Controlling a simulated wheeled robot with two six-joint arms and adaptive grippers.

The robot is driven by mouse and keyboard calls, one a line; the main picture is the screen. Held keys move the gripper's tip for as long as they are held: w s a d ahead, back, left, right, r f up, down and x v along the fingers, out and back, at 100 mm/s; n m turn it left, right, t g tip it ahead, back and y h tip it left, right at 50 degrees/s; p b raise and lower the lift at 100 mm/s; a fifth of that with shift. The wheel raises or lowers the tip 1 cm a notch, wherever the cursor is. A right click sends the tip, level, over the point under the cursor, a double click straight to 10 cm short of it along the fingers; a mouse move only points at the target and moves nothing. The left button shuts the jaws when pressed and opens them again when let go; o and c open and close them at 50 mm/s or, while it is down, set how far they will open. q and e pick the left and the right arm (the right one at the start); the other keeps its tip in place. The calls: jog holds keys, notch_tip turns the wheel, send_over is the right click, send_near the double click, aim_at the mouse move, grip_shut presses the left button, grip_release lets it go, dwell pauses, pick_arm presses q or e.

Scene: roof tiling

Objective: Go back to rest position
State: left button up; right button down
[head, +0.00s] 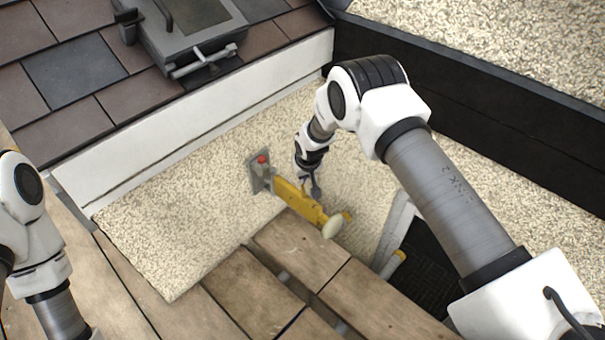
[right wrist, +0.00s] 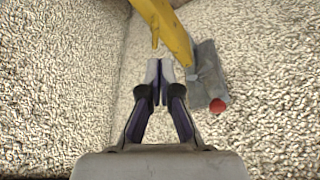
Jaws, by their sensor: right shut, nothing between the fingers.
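My right arm reaches over the planks, and its gripper (head: 314,188) hangs beside a yellow bar (head: 300,200). In the right wrist view the two fingers (right wrist: 159,80) are shut with nothing between them. The yellow bar (right wrist: 172,28) lies just beyond the fingertips there; I cannot tell whether they touch. A grey plate (head: 255,178) with a red knob (head: 262,159) sits at the bar's upper left end. The red knob (right wrist: 218,105) also shows right of the fingers in the wrist view. My left arm shows at the left edge, its gripper out of view.
A slate-tiled roof (head: 75,72) with a grey box-like fixture (head: 195,35) lies at upper left, edged by a white board (head: 200,120). Wooden planks (head: 250,290) lie in front. A dark wall (head: 480,110) runs along the right. Pebbled ground (head: 170,220) lies between.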

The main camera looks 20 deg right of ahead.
jog(key=s+d+f+g, duration=0.1)
jog(key=s+f+g, duration=0.2)
jog(key=s, duration=1.4)
jog(key=s+f+g, duration=0.2)
jog(key=s+f, duration=0.2)
jog(key=s, duration=1.3)
jog(key=s+r, duration=0.5)
jog(key=s, duration=0.6)
pick_arm(q)
notch_tip(320, 180, up, 21)
jog(key=p, duration=2)
jog(key=shift+a+r, duration=0.2)
jog(key=shift+a, duration=0.15)
pick_arm(e)
notch_tip(320, 180, up, 19)
jog(key=w+t, duration=0.1)
jog(key=w, duration=0.1)
pick_arm(q)
jog(key=shift+s, duration=0.1)
pick_arm(e)
jog(key=shift+d, duration=0.1)
